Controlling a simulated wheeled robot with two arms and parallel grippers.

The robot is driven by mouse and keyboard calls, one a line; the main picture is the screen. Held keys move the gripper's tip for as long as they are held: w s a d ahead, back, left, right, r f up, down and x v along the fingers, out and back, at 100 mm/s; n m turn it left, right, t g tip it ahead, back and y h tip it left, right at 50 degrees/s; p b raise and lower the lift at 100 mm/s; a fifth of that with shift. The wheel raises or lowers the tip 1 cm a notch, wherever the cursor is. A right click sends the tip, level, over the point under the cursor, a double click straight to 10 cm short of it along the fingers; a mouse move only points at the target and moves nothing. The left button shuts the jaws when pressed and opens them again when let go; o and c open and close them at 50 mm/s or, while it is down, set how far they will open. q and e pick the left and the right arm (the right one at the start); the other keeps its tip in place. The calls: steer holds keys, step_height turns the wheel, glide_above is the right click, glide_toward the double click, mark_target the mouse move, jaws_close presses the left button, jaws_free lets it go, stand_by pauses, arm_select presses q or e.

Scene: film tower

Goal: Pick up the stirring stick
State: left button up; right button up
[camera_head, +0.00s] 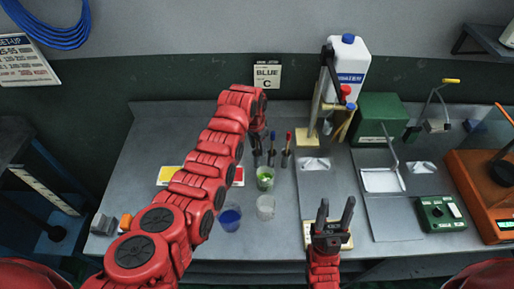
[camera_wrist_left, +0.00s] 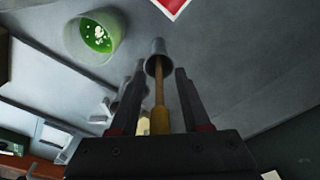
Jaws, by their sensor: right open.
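A thin wooden stick with an orange-yellow handle (camera_wrist_left: 160,118), which looks like the stirring stick, stands in a small grey cylindrical holder (camera_wrist_left: 158,50) in the left wrist view. My left gripper (camera_wrist_left: 158,92) is open, with its two fingers on either side of the stick and gaps showing between. In the head view my left gripper (camera_head: 258,148) hangs at the back middle of the bench, and I cannot make out the stick there. My right gripper (camera_head: 335,212) is open and empty near the bench's front edge.
A cup of green liquid (camera_head: 265,178) stands close to my left gripper. A clear cup (camera_head: 265,207) and a blue cup (camera_head: 230,217) are nearer the front. Blue-topped and red-topped tools (camera_head: 288,150) stand just right of the left gripper. A white jug (camera_head: 348,62) is behind.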

arm_select(q)
jaws_close()
steer(key=shift+r, duration=0.15)
